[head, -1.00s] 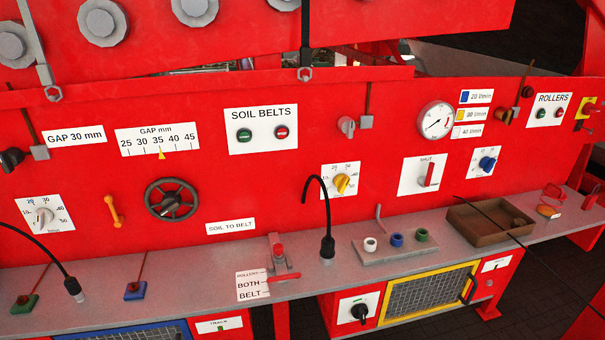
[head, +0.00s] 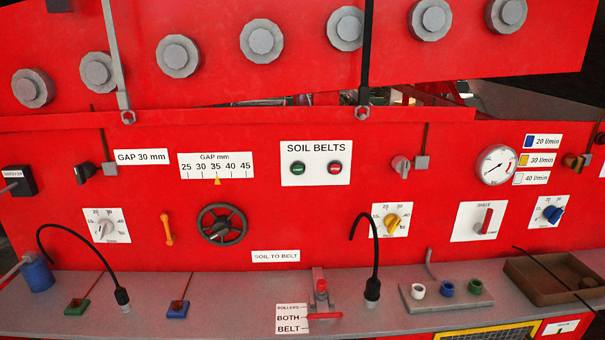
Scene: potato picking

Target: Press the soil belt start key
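The SOIL BELTS panel (head: 316,163) is a white plate on the red machine front, a little right of the middle of the head view. It carries a green key (head: 298,168) on the left and a red key (head: 334,168) on the right. Small lettering on both keys is too fine to read surely; the green one looks like the start key. Nothing covers the panel. My gripper is not in view.
A grey shelf (head: 220,290) runs below the panel, with a black gooseneck lamp (head: 372,285), a red lever (head: 320,290) and an open brown box (head: 550,275). A handwheel (head: 222,224) and yellow knob (head: 392,222) stick out below the panel. Grey rollers (head: 262,40) sit above.

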